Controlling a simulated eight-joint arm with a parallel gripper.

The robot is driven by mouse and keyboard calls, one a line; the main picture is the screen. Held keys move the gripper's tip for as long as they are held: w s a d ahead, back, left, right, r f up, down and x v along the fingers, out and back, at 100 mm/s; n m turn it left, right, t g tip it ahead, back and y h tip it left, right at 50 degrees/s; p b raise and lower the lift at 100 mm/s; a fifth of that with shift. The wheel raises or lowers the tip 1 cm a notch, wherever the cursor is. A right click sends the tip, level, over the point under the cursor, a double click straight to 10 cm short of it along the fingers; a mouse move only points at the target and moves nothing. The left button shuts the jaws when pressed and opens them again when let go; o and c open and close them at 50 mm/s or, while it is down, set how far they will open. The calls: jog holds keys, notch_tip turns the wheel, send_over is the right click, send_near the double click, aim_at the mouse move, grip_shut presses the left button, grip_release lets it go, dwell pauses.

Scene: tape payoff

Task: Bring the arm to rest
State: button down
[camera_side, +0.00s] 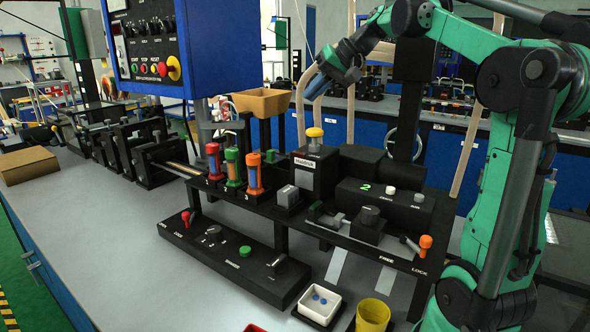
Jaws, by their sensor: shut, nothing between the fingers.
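My gripper (316,86) hangs at the end of my raised green arm, in the upper middle of the side view. It is shut and holds nothing. It points down and to the left, in the air above the black machine rack (330,232), and appears clear of it. The fingertips are small in this view.
A blue control box (150,45) with a red stop knob is left of my gripper. A tan bin (262,102) and a yellow-topped button (315,133) lie lower. A white tray (320,304) and yellow cup (373,314) stand in front.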

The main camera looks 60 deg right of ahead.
jog(key=s+a+f+n+g, duration=0.1)
jog(key=s+a+f+n, duration=0.2)
jog(key=a+f, duration=0.6)
jog(key=s+a+f+n+h, duration=0.1)
jog(key=s+a+f+n, duration=0.3)
jog(key=a+f, duration=0.5)
jog(key=a, duration=0.3)
jog(key=shift+n+g, duration=0.3)
jog(key=shift+g, duration=0.1)
